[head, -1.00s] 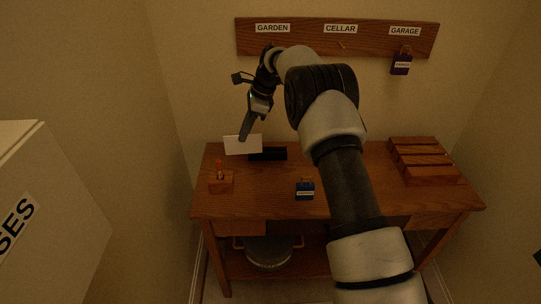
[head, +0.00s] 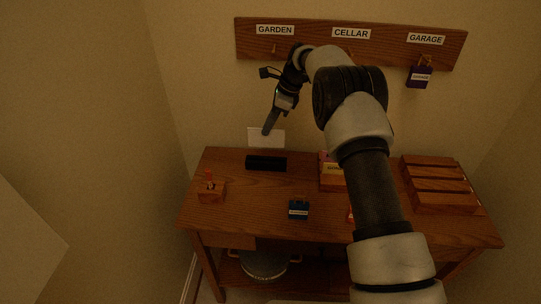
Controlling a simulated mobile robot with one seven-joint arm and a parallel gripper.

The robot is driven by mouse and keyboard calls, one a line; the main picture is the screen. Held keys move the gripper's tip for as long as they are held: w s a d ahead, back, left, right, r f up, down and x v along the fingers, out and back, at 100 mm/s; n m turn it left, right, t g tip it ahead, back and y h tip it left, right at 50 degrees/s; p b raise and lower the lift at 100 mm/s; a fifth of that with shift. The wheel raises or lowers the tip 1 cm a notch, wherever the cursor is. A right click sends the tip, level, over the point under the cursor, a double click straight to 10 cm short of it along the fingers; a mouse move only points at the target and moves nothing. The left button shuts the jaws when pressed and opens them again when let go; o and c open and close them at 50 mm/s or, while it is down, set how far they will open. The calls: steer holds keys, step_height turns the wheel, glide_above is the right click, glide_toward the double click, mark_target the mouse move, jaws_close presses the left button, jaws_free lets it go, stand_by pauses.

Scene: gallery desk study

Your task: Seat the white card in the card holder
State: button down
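The white card (head: 266,138) hangs from my gripper (head: 270,128) in the head view, above the back left of the desk. The gripper fingers lie across the card's middle and look shut on it. The black block (head: 266,163), which looks like the card holder, lies on the desk just below the card in the picture. The card's lower edge shows a little above the holder, apart from it. The holder's slot is too dark to make out.
The wooden desk (head: 250,205) carries a small wooden block with a reddish piece (head: 211,190), a blue tagged item (head: 298,209), an orange labelled box (head: 330,172) partly behind my arm, and a slotted wooden rack (head: 438,184). A purple tagged item (head: 419,74) hangs under GARAGE.

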step_height(320, 180, down, 9)
steer(key=shift+r, duration=0.1)
stand_by(0.3)
steer(key=c, duration=2)
jaws_free()
